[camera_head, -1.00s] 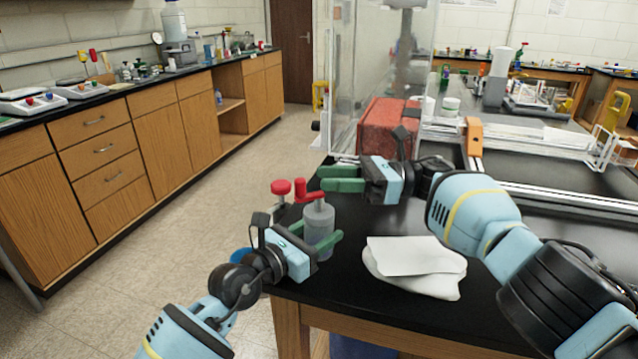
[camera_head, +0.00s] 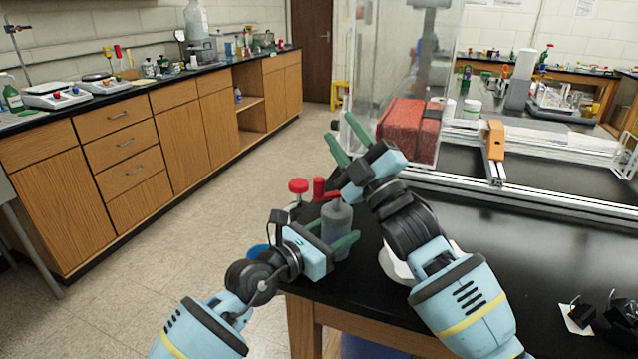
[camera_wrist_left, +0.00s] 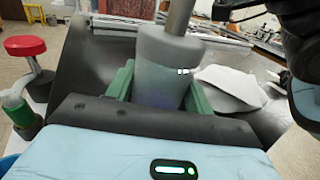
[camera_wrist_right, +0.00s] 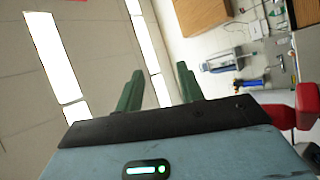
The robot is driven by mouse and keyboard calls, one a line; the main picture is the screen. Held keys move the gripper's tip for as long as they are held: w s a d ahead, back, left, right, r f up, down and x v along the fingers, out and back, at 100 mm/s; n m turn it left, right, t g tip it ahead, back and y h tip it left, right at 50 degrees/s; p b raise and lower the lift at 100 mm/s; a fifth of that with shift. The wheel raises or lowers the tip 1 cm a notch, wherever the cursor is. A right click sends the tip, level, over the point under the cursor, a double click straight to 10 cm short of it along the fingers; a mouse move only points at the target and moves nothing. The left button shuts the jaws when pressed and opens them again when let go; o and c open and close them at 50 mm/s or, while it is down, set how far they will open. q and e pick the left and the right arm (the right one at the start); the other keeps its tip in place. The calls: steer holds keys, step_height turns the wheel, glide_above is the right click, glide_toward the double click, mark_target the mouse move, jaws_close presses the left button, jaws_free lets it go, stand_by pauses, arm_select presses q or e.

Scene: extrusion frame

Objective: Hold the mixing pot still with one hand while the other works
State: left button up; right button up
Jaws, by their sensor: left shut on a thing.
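The grey mixing pot (camera_head: 337,218) stands near the left corner of the black bench. My left gripper (camera_head: 332,235) is shut around it, with a green finger on each side; the left wrist view shows the pot (camera_wrist_left: 166,70) between the fingers. A metal shaft rises from its top there. A red crank-like part (camera_head: 321,188) shows just above the pot in the head view. My right gripper (camera_head: 337,126) is open and empty, above and beyond the pot, its fingers pointing up and left. The right wrist view shows empty space between its fingers (camera_wrist_right: 158,85).
A red knob (camera_head: 299,185) on a stand is left of the pot. A white cloth (camera_head: 398,268) lies partly hidden behind my right arm. A red box (camera_head: 408,130), a clear panel and the extrusion frame (camera_head: 497,155) stand farther back. The bench at right is mostly clear.

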mark_target(323, 186)
steer(key=s+d+f+m+g+h, duration=0.2)
steer(key=s+f+m+g, duration=0.15)
steer(key=s+m, duration=0.3)
steer(key=s+d+f+m+g+h, duration=0.1)
steer(key=s+f+m+g+h, duration=0.1)
steer(key=s+f+m, duration=0.35)
steer(key=shift+m, duration=0.3)
steer(key=x, duration=0.3)
steer(key=r+x, duration=0.1)
steer(key=x, duration=0.3)
steer(key=r+x, duration=0.1)
steer(key=x, duration=0.3)
steer(key=shift+s+a, duration=0.15)
steer(key=shift+a, duration=0.05)
jaws_close()
steer(key=shift+y, duration=0.5)
steer(key=shift+s+d+n+g+y, duration=0.2)
steer(key=shift+n+g+y, duration=0.4)
steer(key=shift+n+g, duration=0.2)
